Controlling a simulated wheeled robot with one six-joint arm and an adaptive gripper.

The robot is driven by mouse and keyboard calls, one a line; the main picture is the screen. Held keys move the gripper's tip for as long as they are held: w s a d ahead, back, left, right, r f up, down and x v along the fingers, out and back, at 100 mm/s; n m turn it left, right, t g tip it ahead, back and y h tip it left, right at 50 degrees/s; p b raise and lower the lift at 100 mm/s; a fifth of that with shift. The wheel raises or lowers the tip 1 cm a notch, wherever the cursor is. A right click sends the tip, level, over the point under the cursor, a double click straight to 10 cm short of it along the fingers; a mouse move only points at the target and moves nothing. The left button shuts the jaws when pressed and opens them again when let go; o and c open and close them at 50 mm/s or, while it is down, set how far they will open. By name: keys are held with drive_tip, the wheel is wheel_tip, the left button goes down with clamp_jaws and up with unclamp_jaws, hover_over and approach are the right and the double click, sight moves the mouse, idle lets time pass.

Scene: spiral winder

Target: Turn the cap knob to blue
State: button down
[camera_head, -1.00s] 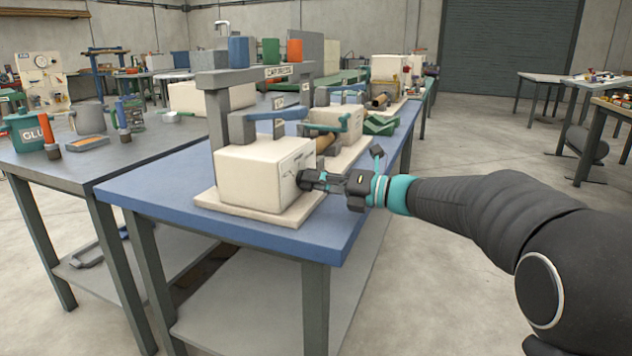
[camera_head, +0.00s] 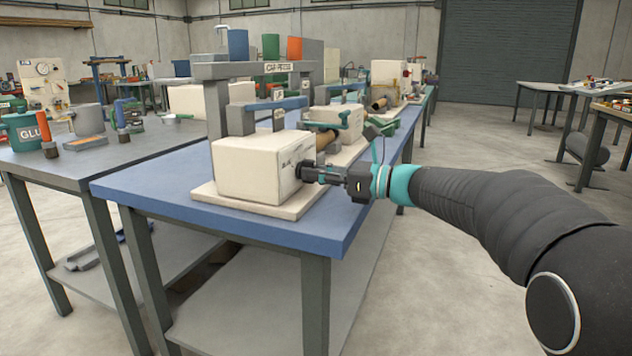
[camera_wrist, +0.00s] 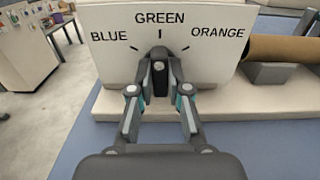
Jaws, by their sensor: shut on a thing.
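The cap press (camera_head: 262,170) is a cream block with a grey frame on a blue table. Its front panel (camera_wrist: 113,42) shows in the wrist view with the words BLUE at left, GREEN at top and ORANGE at right, each with a tick mark. The dark cap knob (camera_wrist: 160,56) sits below GREEN, and its upper end is near the GREEN tick. My gripper (camera_wrist: 160,75) is shut on the knob, a finger on each side. In the head view my gripper (camera_head: 312,173) meets the block's right face, and the knob is mostly hidden.
A brown roller (camera_wrist: 283,48) on a grey support lies right of the panel. Blue, green and orange containers (camera_head: 271,46) stand above the press. Another grey table (camera_head: 60,165) with a glue tub and tools is at left.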

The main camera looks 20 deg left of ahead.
drive_tip(key=n+b, duration=0.1)
drive_tip(key=n, duration=0.1)
drive_tip(key=n+b, duration=0.4)
drive_tip(key=shift+f, duration=0.25)
drive_tip(key=n+b, duration=0.3)
drive_tip(key=n, duration=0.2)
drive_tip(key=shift+r+b, duration=0.15)
drive_tip(key=shift+b, duration=0.15)
drive_tip(key=shift+r+n, duration=0.1)
drive_tip(key=shift+n, duration=0.2)
drive_tip(key=c, duration=1.1)
unclamp_jaws()
drive_tip(key=d, duration=0.8)
drive_tip(key=s+d, duration=0.1)
drive_tip(key=d, duration=0.3)
